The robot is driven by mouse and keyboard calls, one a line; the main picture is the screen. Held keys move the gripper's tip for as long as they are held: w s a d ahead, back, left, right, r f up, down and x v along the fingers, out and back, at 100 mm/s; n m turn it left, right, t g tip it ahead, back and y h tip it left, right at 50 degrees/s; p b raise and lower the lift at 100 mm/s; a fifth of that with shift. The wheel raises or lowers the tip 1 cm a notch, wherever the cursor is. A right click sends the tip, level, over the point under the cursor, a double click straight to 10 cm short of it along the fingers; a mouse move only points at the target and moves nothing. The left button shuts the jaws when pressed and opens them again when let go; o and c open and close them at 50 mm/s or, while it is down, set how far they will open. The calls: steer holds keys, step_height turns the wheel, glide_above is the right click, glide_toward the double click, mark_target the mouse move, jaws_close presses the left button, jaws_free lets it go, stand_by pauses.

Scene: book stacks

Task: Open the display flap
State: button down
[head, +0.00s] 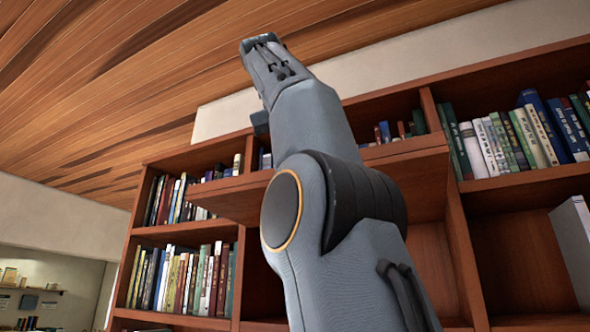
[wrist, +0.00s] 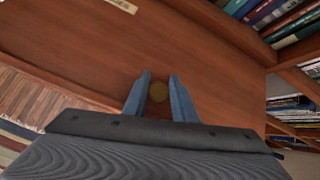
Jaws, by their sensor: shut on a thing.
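The display flap is a reddish-brown wooden panel that fills the middle of the wrist view (wrist: 90,55). A round, dull gold knob (wrist: 158,91) is on its face. My gripper (wrist: 160,82) has its two blue fingers on either side of the knob, shut on it. In the head view, a wooden panel that looks like the flap (head: 235,203) juts out from the middle of the bookcase, behind my raised arm. My arm hides its centre, and I cannot make out the fingers or knob there.
The tall wooden bookcase (head: 141,232) holds rows of books on the left (head: 185,280) and upper right (head: 515,140). A pale label (wrist: 122,5) is at the wrist view's top. Book shelves line its right side. A wooden ceiling (head: 110,80) is overhead.

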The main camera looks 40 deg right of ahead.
steer(key=shift+s, duration=0.25)
steer(key=c, duration=1.6)
jaws_free()
steer(key=shift+s+d, duration=0.1)
steer(key=shift+d, duration=0.05)
steer(key=shift+o, duration=0.6)
steer(key=shift+s+d, duration=0.1)
steer(key=shift+d, duration=0.05)
steer(key=shift+w+a, duration=0.2)
steer(key=shift+w+f, duration=0.1)
